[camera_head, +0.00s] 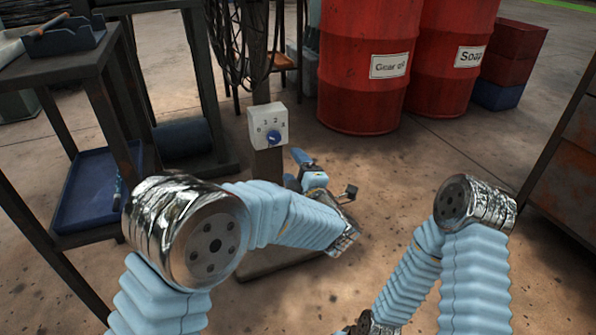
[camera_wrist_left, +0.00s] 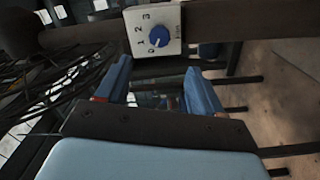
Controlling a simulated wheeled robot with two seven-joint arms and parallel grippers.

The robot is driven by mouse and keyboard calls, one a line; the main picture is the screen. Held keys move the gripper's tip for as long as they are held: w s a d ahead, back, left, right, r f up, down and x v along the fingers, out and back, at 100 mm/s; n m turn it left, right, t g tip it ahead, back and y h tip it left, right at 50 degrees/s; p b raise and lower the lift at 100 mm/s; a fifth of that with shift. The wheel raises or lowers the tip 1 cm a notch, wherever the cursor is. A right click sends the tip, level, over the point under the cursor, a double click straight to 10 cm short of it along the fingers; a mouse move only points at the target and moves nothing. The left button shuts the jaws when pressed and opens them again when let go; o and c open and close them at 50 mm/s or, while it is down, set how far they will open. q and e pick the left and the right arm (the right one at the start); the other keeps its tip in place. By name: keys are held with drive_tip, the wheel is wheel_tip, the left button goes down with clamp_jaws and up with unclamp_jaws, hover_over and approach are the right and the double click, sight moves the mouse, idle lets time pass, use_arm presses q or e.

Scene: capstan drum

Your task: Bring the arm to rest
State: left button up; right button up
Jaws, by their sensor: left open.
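My left gripper (camera_head: 325,175) is held out in front of a white dial box (camera_head: 267,126) in the head view. Its two blue fingers are apart with nothing held between them. In the left wrist view the open fingers (camera_wrist_left: 158,72) point toward the same box (camera_wrist_left: 153,30), with a gap between them and it. The box carries a blue knob (camera_head: 274,138) and the marks 0 to 3. The knob's exact setting is hard to read. My right arm is at the lower right of the head view, and its gripper is out of the picture.
The dial box sits on a dark post (camera_head: 268,180). Red drums (camera_head: 365,95) stand behind. A dark table (camera_head: 60,70) with a blue lower tray (camera_head: 88,192) is at left, a rusty cabinet (camera_head: 570,170) at right. Dark cables (camera_wrist_left: 60,90) hang near the post. Floor between is open.

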use_arm(q)
drive_tip(key=shift+v, duration=1.05)
